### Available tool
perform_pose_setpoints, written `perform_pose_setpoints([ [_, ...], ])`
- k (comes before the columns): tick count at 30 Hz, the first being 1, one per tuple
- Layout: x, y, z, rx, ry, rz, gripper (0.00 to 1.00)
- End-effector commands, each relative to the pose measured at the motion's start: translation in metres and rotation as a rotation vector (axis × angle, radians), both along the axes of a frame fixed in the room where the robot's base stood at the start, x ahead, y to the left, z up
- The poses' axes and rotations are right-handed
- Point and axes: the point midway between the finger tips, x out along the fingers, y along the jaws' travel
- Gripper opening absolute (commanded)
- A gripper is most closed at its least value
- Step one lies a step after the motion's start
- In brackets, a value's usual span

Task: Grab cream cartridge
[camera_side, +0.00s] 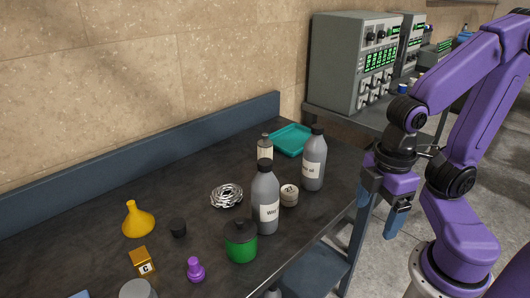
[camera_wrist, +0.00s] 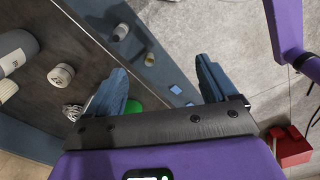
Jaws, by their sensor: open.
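A short round cream cartridge (camera_side: 289,194) with dark markings stands on the dark bench between two grey bottles. It also shows in the wrist view at the left (camera_wrist: 61,75). A taller cream-coloured cylinder (camera_side: 265,150) stands behind the front grey bottle and is partly hidden; I cannot tell which of the two the task names. My gripper (camera_side: 381,213) has blue fingers and hangs beyond the bench's right edge, apart from both. In the wrist view my gripper (camera_wrist: 161,66) is open, with nothing between the fingers.
Grey bottles (camera_side: 264,203) (camera_side: 314,162) flank the short cartridge. Small items (camera_wrist: 121,31) lie on a lower shelf.

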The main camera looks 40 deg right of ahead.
Motion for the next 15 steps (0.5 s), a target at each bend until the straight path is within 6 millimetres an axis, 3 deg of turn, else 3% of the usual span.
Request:
perform_pose_setpoints([
  [7,0.002,0.001,0.047,0.003,-0.009,0.003,0.86],
  [15,0.088,-0.008,0.040,-0.169,-0.198,0.108,0.86],
])
